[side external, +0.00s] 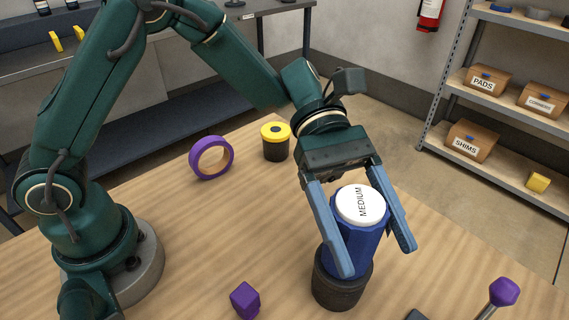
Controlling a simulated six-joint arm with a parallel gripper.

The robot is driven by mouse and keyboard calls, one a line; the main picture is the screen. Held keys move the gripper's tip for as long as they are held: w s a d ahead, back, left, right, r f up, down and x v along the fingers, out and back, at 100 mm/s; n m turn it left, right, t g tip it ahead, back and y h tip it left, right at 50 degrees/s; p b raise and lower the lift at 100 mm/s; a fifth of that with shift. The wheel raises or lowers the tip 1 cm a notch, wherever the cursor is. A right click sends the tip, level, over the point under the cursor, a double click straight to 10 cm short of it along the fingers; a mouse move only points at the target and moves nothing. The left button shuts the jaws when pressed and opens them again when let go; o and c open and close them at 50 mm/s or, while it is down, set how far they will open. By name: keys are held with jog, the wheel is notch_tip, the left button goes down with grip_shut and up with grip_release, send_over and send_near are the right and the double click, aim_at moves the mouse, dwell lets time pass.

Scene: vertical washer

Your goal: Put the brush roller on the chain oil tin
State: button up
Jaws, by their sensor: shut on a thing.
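The blue cylinder with a white end marked "MEDIUM" (361,206) looks like the brush roller. It stands nearly upright between the two blue fingers of my gripper (377,260), which is shut on it. Directly below it is a dark round tin (338,291), likely the chain oil tin, standing on the table. No lettering on the tin is readable. The roller's lower end overlaps the tin's top in the picture, and the tin's top face is hidden. I cannot tell whether the two touch.
On the wooden table (150,215) are a purple ring (211,158), a yellow-topped dark pot (276,142), a purple block (245,300) and a purple-knobbed rod (503,292). Shelves with labelled boxes (487,81) stand behind at right. The table between ring and block is clear.

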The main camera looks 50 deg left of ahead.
jog(key=shift+f, duration=0.1)
jog(key=o, duration=1.4)
jog(key=shift+o, duration=0.2)
